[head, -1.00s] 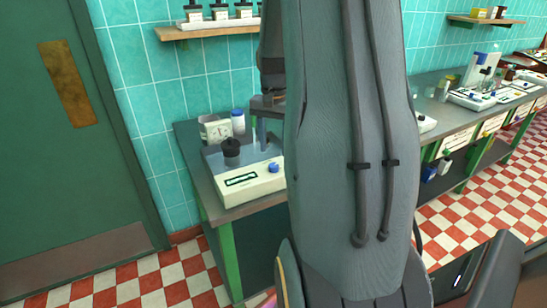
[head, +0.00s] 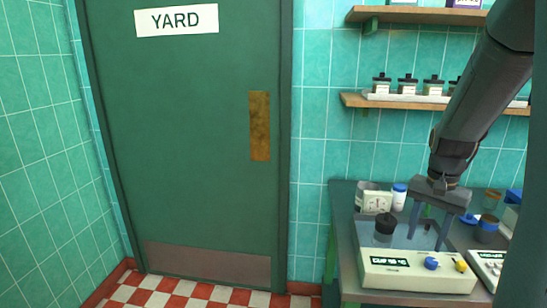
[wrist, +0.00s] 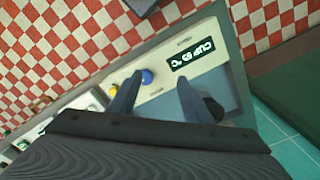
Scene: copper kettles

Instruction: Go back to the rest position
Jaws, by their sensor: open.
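My gripper (head: 428,228) hangs at the right of the head view, fingers pointing down and apart with nothing between them. It is over a cream-fronted device (head: 415,275) with a display, a blue knob (head: 431,263) and a yellow knob (head: 461,265). A black-topped object (head: 385,226) sits at the device's left. In the wrist view the two fingers (wrist: 155,98) spread over the same device (wrist: 178,67), with its display and blue knob (wrist: 147,77) beyond them. I cannot tell the height of the fingertips above the device.
A dial clock (head: 377,203) and a white jar with a blue lid (head: 398,197) stand behind the device. A shelf (head: 350,100) with several dark-capped bottles is above. A green door (head: 190,140) marked YARD and checkered floor (head: 180,292) are at the left.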

